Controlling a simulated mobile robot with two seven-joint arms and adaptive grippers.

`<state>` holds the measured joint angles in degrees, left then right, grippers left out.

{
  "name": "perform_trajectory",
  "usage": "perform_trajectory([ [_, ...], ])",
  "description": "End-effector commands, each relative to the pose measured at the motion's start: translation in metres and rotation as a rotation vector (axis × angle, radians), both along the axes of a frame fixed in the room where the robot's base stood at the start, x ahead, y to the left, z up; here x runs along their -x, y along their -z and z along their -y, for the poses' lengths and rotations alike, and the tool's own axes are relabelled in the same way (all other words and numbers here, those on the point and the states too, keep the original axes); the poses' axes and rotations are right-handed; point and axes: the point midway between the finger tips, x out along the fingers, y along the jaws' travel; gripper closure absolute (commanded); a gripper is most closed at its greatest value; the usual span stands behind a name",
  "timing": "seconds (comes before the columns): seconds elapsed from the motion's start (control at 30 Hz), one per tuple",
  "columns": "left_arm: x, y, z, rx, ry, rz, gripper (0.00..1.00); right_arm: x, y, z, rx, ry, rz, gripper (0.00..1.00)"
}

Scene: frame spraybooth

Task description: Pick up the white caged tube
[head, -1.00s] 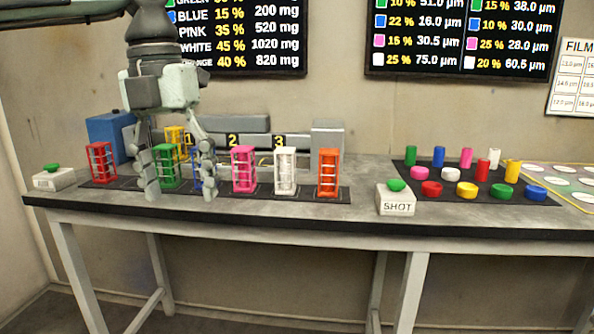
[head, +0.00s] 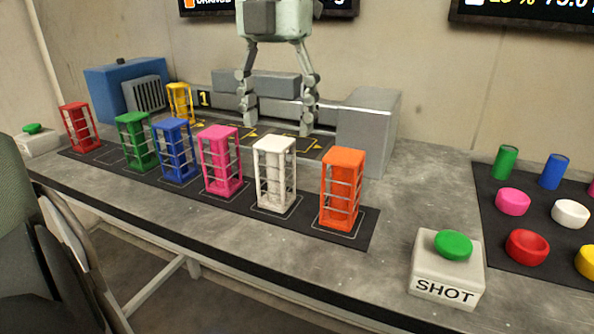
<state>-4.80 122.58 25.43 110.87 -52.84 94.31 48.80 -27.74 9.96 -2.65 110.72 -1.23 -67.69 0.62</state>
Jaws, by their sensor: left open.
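The white caged tube (head: 274,174) stands upright on a dark mat (head: 250,207) in a row, between the pink caged tube (head: 221,160) and the orange caged tube (head: 342,189). My left gripper (head: 278,128) hangs fingers down, open and empty, in the upper middle of the head view. Its fingertips appear behind and above the white tube, apart from it. A dark, blurred part at the lower left edge seems to be mine. My right gripper is not in view.
Blue (head: 175,150), green (head: 137,141) and red (head: 79,127) caged tubes stand left in the row; a yellow one (head: 180,103) stands behind. A grey block (head: 368,130) is at the back. The SHOT button box (head: 446,270) and coloured pots (head: 513,201) are at right.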

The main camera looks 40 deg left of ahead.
Motion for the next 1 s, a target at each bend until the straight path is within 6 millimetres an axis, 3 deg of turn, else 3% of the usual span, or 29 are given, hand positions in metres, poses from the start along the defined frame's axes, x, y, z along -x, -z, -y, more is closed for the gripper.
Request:
perform_trajectory([
  [0.17,0.001,0.022,0.0,0.002,0.002,-0.004,0.34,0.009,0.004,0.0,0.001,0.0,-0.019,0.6],
  [0.5,0.001,0.067,-0.003,0.002,-0.001,-0.003,0.34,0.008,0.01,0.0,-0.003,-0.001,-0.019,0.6],
  [0.8,0.001,0.072,-0.003,0.001,-0.001,0.001,0.34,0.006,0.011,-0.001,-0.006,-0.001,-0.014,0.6],
  [1.0,0.001,0.072,-0.003,0.001,-0.001,0.0,0.59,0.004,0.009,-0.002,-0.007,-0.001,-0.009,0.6],
])
